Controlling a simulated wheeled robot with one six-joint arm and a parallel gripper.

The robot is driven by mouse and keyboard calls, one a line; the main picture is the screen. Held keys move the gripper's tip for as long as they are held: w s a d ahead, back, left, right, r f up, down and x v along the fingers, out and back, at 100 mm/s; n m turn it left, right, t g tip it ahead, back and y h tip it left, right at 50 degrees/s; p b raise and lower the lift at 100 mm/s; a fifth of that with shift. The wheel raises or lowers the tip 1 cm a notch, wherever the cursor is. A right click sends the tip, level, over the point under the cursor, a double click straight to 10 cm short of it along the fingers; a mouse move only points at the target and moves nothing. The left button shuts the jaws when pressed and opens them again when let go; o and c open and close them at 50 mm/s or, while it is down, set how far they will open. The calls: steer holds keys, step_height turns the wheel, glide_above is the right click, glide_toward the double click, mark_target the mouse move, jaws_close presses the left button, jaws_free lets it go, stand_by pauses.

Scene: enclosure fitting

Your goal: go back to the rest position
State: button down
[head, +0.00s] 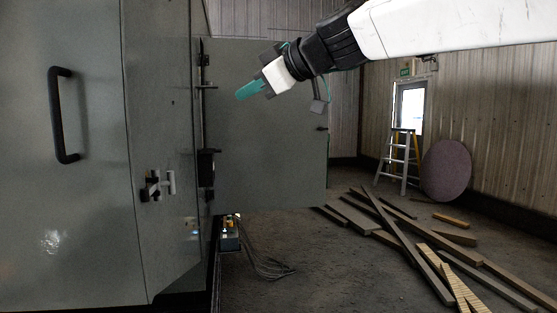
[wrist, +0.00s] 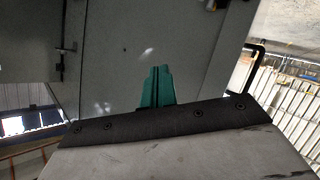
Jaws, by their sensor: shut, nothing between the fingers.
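My gripper (head: 250,90) has teal fingers and is at the upper middle of the head view, at the end of my white arm, which comes in from the top right. The fingers are shut with nothing between them. In the wrist view the teal fingers (wrist: 157,86) are together in front of a grey metal surface. A large grey enclosure (head: 160,110) fills the left of the head view, with a black handle (head: 63,115) and a small latch (head: 160,184) on its front. A grey door panel (head: 265,140) stands behind my gripper. I cannot tell whether the fingers touch anything.
Several wooden planks (head: 400,235) lie on the floor at right. A stepladder (head: 401,160) and a round purple-brown disc (head: 446,171) stand by the back wall. A small box with cables (head: 230,236) sits low beside the enclosure. The floor at lower middle is mostly clear.

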steer(key=s+d+f+m+g+h, duration=0.25)
steer(key=s+d+f+m, duration=0.35)
steer(key=f, duration=0.4)
steer(key=s+d+f+m+g+h, duration=0.1)
steer(key=s+d+f+m+h, duration=0.3)
steer(key=d+f, duration=0.5)
steer(key=s+d+f+m+g+h, duration=0.1)
steer(key=s+d+f+m+h, duration=0.1)
steer(key=s+d+f, duration=0.6)
steer(key=s+d+f+m+g+h, duration=0.1)
steer(key=s+d+f+m+h, duration=0.2)
steer(key=s+d+f+m, duration=0.2)
steer(key=shift+s+d+f+g, duration=0.35)
steer(key=shift+s+d+f, duration=1.6)
steer(key=shift+s, duration=1.75)
steer(key=shift+d+r, duration=0.1)
steer(key=shift+r, duration=0.05)
